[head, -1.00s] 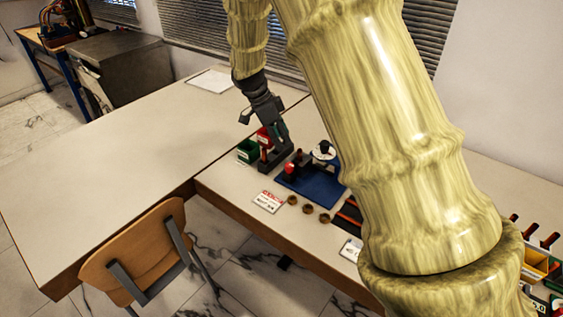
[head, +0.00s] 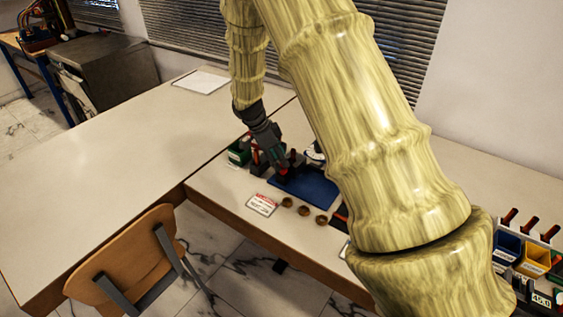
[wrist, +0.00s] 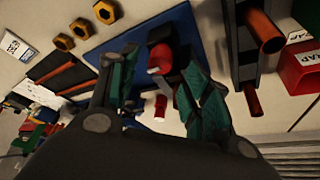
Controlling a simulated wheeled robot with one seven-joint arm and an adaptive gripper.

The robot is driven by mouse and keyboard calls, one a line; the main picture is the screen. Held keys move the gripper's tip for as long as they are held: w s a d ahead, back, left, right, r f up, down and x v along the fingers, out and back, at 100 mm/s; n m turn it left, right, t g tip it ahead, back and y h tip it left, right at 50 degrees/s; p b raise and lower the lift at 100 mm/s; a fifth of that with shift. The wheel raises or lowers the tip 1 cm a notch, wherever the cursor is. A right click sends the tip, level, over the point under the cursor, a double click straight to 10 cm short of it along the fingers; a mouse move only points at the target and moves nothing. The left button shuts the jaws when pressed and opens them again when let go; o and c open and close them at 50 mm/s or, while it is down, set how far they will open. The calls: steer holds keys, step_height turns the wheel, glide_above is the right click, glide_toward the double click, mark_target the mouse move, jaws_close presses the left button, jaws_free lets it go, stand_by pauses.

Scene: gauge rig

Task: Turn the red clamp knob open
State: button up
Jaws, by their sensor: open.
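A red knob (wrist: 161,52) sits on a dark fixture over the blue base plate (head: 308,188), between the fingertips in the wrist view. More red parts (wrist: 183,100) show between the fingers, below it in the picture; I cannot tell how they join. My gripper (wrist: 160,74) is open, its green-padded fingers on either side of the red parts. I cannot tell whether either pad touches. In the head view my gripper (head: 281,164) is low over the left end of the blue plate and largely hides the knob.
Several brass nuts (head: 304,210) and a red-and-white card (head: 262,205) lie in front of the plate. A green bin (head: 238,152) stands left of my gripper. A dark stand with orange-brown rods (wrist: 245,45) is close to the right finger. The left table is mostly clear.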

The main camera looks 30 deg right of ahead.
mark_target(283, 169)
steer(key=shift+x, duration=1.55)
steer(key=shift+c, duration=0.5)
steer(key=c, duration=0.9)
